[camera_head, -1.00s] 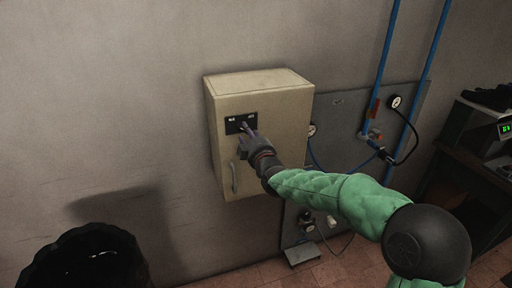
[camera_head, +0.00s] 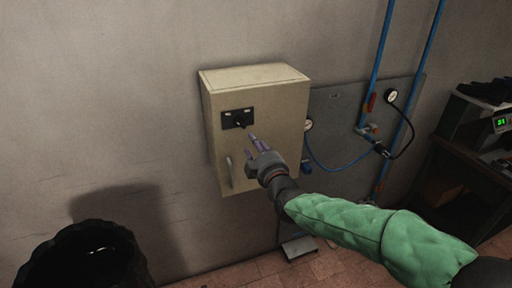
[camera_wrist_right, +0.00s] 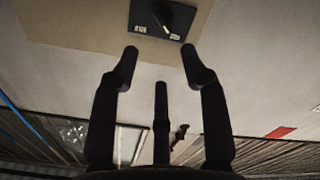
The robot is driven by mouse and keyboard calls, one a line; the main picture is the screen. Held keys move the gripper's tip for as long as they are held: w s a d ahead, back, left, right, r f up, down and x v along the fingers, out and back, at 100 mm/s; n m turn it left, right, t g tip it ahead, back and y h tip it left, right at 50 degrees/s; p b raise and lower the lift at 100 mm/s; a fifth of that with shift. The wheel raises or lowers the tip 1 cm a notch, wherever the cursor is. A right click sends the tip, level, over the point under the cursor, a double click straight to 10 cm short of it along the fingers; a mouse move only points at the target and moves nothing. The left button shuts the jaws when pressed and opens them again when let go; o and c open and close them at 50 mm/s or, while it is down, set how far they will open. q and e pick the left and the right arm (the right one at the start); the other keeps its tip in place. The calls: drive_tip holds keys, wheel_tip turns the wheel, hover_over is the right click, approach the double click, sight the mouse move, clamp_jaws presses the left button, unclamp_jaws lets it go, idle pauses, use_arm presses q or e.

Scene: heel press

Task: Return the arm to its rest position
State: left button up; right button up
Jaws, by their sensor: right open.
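My right gripper (camera_head: 256,143) is open and empty in front of the beige control box (camera_head: 262,88) on the wall, just below and right of its black switch panel (camera_head: 237,119). The right arm, in a green quilted sleeve, comes in from the lower right. In the right wrist view the open fingers (camera_wrist_right: 160,68) point toward the switch panel (camera_wrist_right: 160,17) and its dark knob, with a gap between. My left gripper does not show.
Blue pipes (camera_head: 375,60) with a gauge (camera_head: 390,96) run up the wall right of the box. A dark bench (camera_head: 470,160) with a device showing green digits stands at far right. A black round bin (camera_head: 85,262) stands at lower left. A pedal (camera_head: 299,247) sits on the tiled floor.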

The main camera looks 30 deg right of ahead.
idle(0.7)
drive_tip(key=a+f+m+g+y+b, duration=0.15)
drive_tip(key=a+f+g, duration=0.35)
drive_tip(key=f, duration=1.2)
drive_tip(key=a+f+m+g+y+b, duration=0.2)
drive_tip(key=a+f, duration=0.5)
drive_tip(key=f, duration=1.1)
drive_tip(key=s+a+f+m+g+y, duration=0.1)
drive_tip(key=s+a+f+g, duration=0.2)
drive_tip(key=s+f, duration=0.4)
drive_tip(key=s+a+f+m+g+y, duration=0.2)
drive_tip(key=s+a+f+g, duration=0.1)
drive_tip(key=s+a+f, duration=0.3)
drive_tip(key=s+a+f+m+g+y+b, duration=0.1)
drive_tip(key=s+a+f+g, duration=0.3)
drive_tip(key=s+f, duration=0.5)
wheel_tip(320, 180, down, 3)
drive_tip(key=shift+s+a+f+m, duration=0.15)
drive_tip(key=shift+s+a+m, duration=0.05)
drive_tip(key=shift+a+m, duration=0.4)
drive_tip(key=shift+d+y, duration=0.1)
drive_tip(key=shift+y, duration=0.15)
